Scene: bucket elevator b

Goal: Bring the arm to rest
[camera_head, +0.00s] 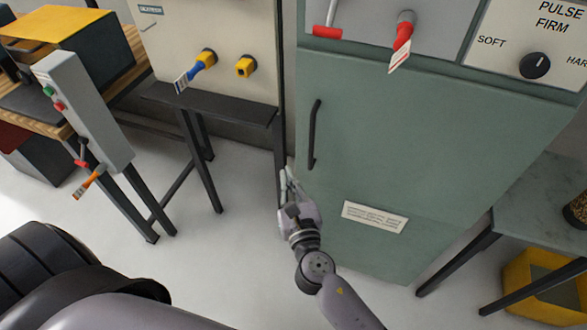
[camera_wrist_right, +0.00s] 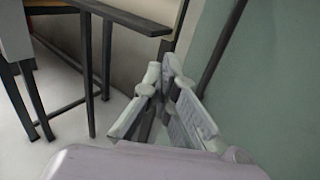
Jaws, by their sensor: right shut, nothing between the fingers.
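My right gripper (camera_head: 288,178) is shut and empty. It is in front of the lower left edge of the green cabinet (camera_head: 440,140), below the cabinet's black vertical handle (camera_head: 314,135). In the right wrist view the gripper's fingers (camera_wrist_right: 165,75) come together at their tips, with the black handle (camera_wrist_right: 221,50) to their right. I cannot tell whether the gripper touches the cabinet. My left gripper is not in view.
A dark narrow shelf (camera_head: 215,104) on legs stands left of the cabinet. A grey control post (camera_head: 85,110) with buttons stands further left. A marble-topped table (camera_head: 548,210) and a yellow bin (camera_head: 530,285) are at the right. White floor lies open at the left.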

